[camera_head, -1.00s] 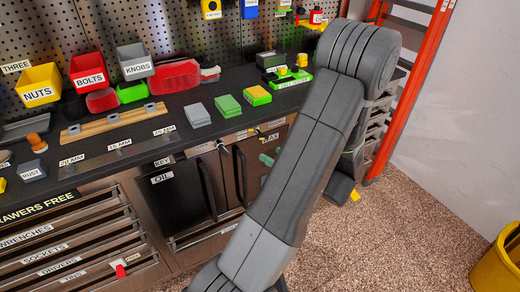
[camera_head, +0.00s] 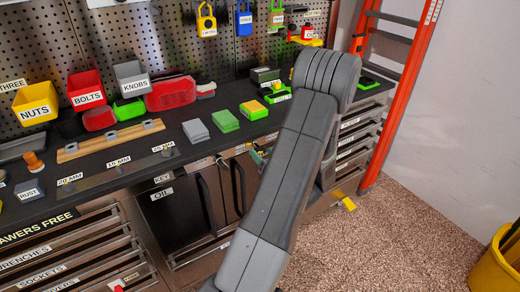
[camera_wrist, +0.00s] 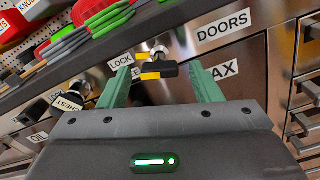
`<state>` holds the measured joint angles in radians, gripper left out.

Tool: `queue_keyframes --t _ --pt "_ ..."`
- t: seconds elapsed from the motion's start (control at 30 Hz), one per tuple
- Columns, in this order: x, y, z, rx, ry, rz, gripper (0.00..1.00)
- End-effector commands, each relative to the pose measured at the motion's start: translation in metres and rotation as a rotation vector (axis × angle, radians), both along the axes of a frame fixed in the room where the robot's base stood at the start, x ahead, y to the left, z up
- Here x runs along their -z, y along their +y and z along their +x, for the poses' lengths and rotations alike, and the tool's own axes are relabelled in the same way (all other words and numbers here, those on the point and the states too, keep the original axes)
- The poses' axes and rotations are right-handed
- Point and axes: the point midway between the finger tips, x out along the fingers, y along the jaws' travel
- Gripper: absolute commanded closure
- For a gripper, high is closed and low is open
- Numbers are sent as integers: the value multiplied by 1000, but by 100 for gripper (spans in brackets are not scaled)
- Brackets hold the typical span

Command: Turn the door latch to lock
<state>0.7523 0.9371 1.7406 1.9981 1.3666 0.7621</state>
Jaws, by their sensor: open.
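The door latch (camera_wrist: 154,69) has a dark handle with yellow parts below a round metal knob on the steel front. It lies roughly level, right of the LOCK label (camera_wrist: 121,62) and below the DOORS label (camera_wrist: 225,27). My gripper (camera_wrist: 160,71) is open, with one green finger on each side of the latch. Nothing is held, and I cannot tell whether either finger touches the handle. In the head view my arm hides the latch and most of the gripper.
A CHEST-tagged part (camera_wrist: 69,101) sticks out left of my gripper. Drawers (camera_wrist: 308,90) are at the right. An orange ladder (camera_head: 400,95) and yellow bucket (camera_head: 495,270) stand right.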

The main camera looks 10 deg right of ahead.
Motion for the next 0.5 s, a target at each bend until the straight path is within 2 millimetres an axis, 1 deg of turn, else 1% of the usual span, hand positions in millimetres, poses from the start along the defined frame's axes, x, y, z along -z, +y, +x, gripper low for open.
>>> queue_keyframes --t 0.03,0.2,0.5 --pt "-1 4 8 -4 -1 -1 42" --pt "0 8 22 -2 0 -1 42" --pt "0 9 26 0 0 -1 42"
